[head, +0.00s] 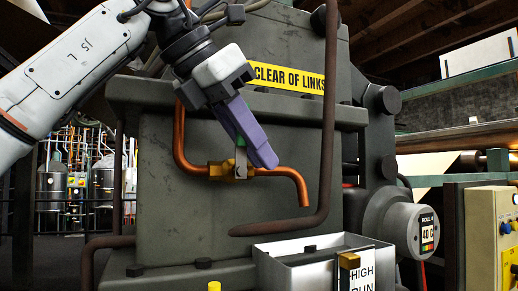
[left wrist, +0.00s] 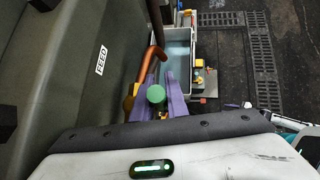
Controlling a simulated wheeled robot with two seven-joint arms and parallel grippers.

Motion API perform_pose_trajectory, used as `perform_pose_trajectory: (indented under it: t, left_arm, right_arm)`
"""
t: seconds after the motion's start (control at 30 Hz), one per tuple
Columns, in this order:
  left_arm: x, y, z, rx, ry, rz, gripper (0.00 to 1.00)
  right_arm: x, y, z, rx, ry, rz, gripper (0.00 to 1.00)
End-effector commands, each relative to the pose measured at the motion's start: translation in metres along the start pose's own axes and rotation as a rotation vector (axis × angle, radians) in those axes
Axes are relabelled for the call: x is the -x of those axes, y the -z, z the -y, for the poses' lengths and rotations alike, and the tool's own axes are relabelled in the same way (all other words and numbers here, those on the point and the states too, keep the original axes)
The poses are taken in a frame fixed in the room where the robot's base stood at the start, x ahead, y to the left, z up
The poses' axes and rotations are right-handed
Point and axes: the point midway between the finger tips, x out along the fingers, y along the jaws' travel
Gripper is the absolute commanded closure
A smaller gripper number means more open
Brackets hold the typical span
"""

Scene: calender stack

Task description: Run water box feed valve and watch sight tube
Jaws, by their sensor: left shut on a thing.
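The feed valve (head: 222,171) is a brass body on a copper pipe (head: 293,178) with a short upright lever (head: 241,160). My left gripper (head: 264,158) has its purple fingers at the lever and is shut on it. In the left wrist view the lever's round green end (left wrist: 156,94) shows between the fingers. The pipe's open end points down above the water box (head: 300,247), an open grey box. It also shows in the left wrist view (left wrist: 188,22), with a pale blue inside. A brass-topped fitting (head: 348,261) stands at the box front by a "HIGH RUN" plate (head: 362,273). The sight tube's level cannot be read.
A dark pipe (head: 328,120) runs down and bends left above the box. The grey machine housing (head: 170,190) stands close behind the valve. A roll gauge reading 40 C (head: 427,233) and a beige button panel (head: 490,240) are at the right.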

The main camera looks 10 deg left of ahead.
Motion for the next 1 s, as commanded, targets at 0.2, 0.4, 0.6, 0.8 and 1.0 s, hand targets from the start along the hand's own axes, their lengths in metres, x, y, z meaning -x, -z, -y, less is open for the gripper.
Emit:
perform_pose_trajectory:
  t: [0.2, 0.4, 0.6, 0.8, 1.0]
  left_arm:
    - [-0.001, 0.000, 0.000, -0.002, 0.000, -0.002, 0.77]
    - [0.000, 0.000, -0.001, 0.000, -0.002, 0.000, 0.68]
    - [0.000, 0.000, -0.002, 0.002, -0.003, 0.002, 0.68]
    - [0.006, -0.001, -0.004, 0.005, -0.007, 0.004, 0.68]
    - [0.033, 0.001, -0.014, 0.017, -0.017, 0.002, 0.68]
  right_arm:
    - [0.000, 0.000, 0.000, 0.000, 0.000, 0.001, 0.68]
    - [0.000, -0.001, 0.000, 0.000, 0.000, 0.001, 0.68]
    - [0.000, -0.001, 0.000, -0.001, 0.000, 0.001, 0.68]
    - [0.000, -0.001, 0.000, -0.001, 0.000, 0.001, 0.68]
    - [0.000, 0.000, 0.000, -0.001, 0.000, 0.000, 0.68]
